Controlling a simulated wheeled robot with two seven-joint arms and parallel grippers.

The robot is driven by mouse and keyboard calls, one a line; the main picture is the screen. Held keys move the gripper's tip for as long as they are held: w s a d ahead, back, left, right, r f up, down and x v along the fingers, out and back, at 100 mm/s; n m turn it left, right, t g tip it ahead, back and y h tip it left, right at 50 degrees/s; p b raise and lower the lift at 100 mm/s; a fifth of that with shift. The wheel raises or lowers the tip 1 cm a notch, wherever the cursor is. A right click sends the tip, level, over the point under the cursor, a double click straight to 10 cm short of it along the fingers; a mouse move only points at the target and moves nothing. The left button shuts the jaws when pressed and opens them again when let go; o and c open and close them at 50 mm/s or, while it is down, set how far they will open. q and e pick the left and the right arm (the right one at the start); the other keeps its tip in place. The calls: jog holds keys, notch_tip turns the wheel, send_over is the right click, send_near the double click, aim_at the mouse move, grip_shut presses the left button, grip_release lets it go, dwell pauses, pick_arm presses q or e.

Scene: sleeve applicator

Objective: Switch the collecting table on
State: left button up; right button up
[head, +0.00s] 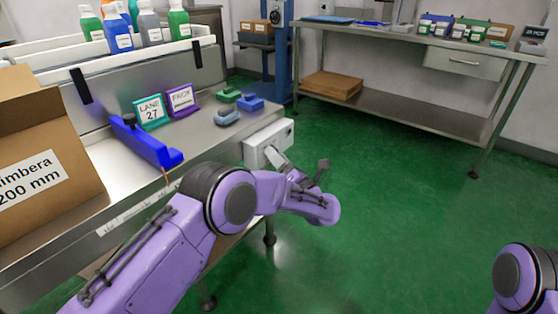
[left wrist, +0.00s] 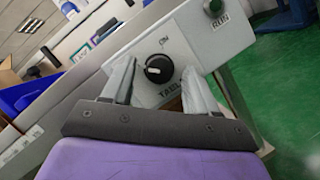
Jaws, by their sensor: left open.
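The collecting table (head: 200,130) is a steel bench at the left in the head view. A white control box (head: 268,143) sits at its right end. In the left wrist view the box (left wrist: 205,45) carries a black round knob (left wrist: 158,68) with a white mark pointing left. "ON" is printed above the knob and a partly hidden "TABL" label below it. My right gripper is not in view.
A blue fixture (head: 145,145), signs reading LANE 27 (head: 149,111) and a purple one (head: 181,97), and small blue and green blocks (head: 228,95) stand on the bench. A cardboard box (head: 45,180) is at the left. Green floor (head: 400,200) is clear to the right.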

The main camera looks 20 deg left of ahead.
pick_arm(q)
jog(key=shift+c, duration=0.3)
jog(key=c, duration=1)
